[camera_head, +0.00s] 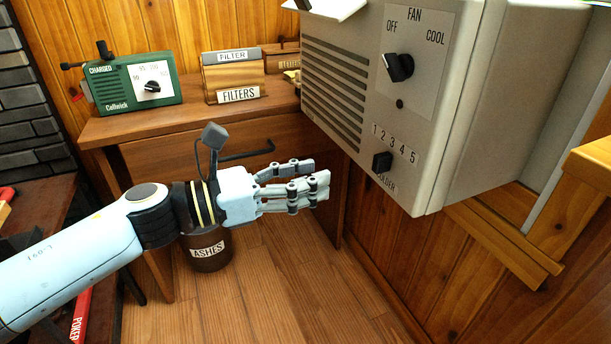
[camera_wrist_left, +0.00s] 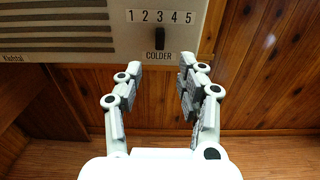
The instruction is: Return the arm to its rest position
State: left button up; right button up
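My left gripper (camera_head: 312,187) reaches in from the left in the head view, in front of the wooden desk and to the lower left of the air conditioner (camera_head: 455,110). In the left wrist view the two fingers of my left gripper (camera_wrist_left: 158,95) stand apart with nothing between them. Beyond the fingertips, the wrist view shows the air conditioner's slider (camera_wrist_left: 160,38), a dark knob under the numbers 1 to 5, above the word COLDER. The fingers look apart from the slider. My right gripper is in neither view.
The wooden desk (camera_head: 130,128) carries a green Charged box (camera_head: 135,85) and a FILTERS box (camera_head: 233,78). A brown ASHES bucket (camera_head: 208,251) stands on the floor beneath my left wrist. A red poker (camera_head: 82,315) is at lower left. The floor at lower middle is clear.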

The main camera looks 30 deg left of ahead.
pick_arm(q)
jog(key=s+a+f+n+g+y+p, duration=0.1)
jog(key=s+a+f+n+y, duration=0.3)
jog(key=f+n, duration=0.55)
jog(key=s+a+f+n+g+y+p, duration=0.1)
jog(key=s+a+f+n+g+y, duration=0.15)
jog(key=s+f+n, duration=0.7)
jog(key=s+a+f+n+y, duration=0.1)
jog(key=a+f+n+y, duration=0.3)
jog(key=f, duration=1)
jog(key=s+f+n+g, duration=0.3)
jog(key=s+n, duration=0.3)
jog(key=s, duration=0.4)
jog(key=s+f+n+g+y, duration=0.1)
jog(key=s+f+n+g, duration=0.3)
jog(key=s, duration=0.6)
jog(key=s+d+f+n+g, duration=0.1)
jog(key=s+f+n+g, duration=0.2)
jog(key=s+f+n, duration=0.4)
jog(key=shift+s+n+p, duration=0.35)
jog(key=shift+s+n, duration=1.35)
jog(key=shift+s, duration=0.2)
jog(key=shift+y, duration=0.25)
